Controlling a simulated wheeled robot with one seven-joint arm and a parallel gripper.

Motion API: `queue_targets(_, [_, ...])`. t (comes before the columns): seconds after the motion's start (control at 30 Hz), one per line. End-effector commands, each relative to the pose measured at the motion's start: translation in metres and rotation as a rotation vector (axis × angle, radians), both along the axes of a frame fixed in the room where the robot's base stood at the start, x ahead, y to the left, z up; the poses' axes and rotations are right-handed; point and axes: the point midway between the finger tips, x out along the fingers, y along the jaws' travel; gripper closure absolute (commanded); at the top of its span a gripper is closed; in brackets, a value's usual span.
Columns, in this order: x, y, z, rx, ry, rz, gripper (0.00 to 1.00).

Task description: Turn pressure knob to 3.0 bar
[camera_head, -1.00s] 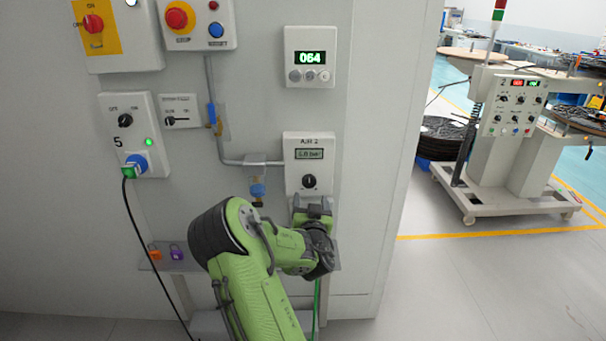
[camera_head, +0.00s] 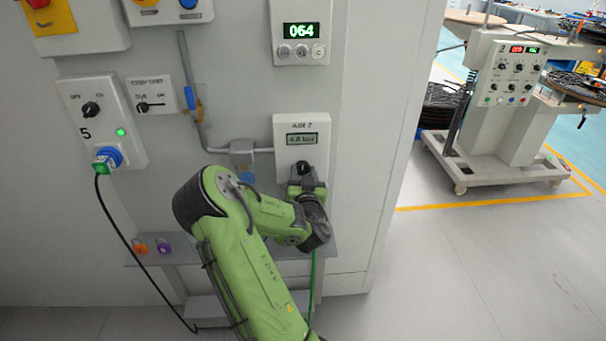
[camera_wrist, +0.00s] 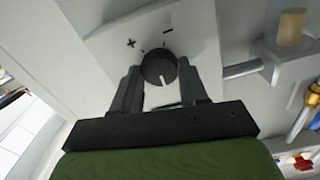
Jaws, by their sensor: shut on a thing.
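The pressure unit labelled AIR 2 (camera_head: 287,126) is a pale box on the grey cabinet wall, with a small display (camera_head: 302,139) above its knob. The display digits are too blurred to read surely. The black pressure knob (camera_wrist: 159,66) shows in the wrist view between plus and minus marks, with a white pointer line. My gripper (camera_wrist: 160,80) is shut on the knob, one finger on each side. In the head view my gripper (camera_head: 305,177) reaches up to the knob (camera_head: 302,168) and covers its lower part.
A grey pipe with a blue-handled valve (camera_head: 190,100) runs left of the unit. A counter box reading 064 (camera_head: 301,33) hangs above. Padlocks (camera_head: 163,245) sit on a low shelf at left. A wheeled machine (camera_head: 510,110) stands right, with open floor before it.

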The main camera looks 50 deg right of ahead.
Motion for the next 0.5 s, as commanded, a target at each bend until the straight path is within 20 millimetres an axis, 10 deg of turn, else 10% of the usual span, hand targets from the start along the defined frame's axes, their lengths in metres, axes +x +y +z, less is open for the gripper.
queue_targets(0.13, [0.0003,0.0001,0.0001,0.0,0.0,0.001,0.86])
queue_targets(0.5, [0.0005,0.0003,0.0001,-0.048,0.054,0.001,0.87])
